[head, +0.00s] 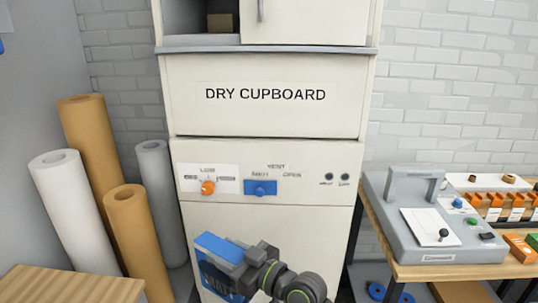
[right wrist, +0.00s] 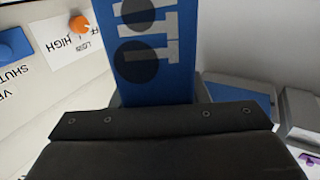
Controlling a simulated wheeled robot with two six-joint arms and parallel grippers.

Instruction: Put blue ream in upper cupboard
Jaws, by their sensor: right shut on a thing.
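The blue ream (head: 222,246) is in my right gripper (head: 238,268), low in front of the cupboard's lower panel. It also shows in the right wrist view (right wrist: 155,45), with large pale lettering and dark round marks. The right gripper is shut on it; the fingertips are mostly hidden. The upper cupboard (head: 198,20) is at the top of the head view, above the "DRY CUPBOARD" panel (head: 265,118). Its left part is open and dark, with a brown box (head: 222,23) inside. A cream door (head: 310,22) with a handle covers the right part. My left gripper is out of view.
A ledge (head: 270,50) runs below the upper opening. An orange knob (head: 208,188) and blue vent slider (head: 260,188) sit on the front. Paper rolls (head: 90,150) stand left. A bench (head: 460,271) with a grey machine (head: 430,236) stands right. A wooden top (head: 70,288) is front left.

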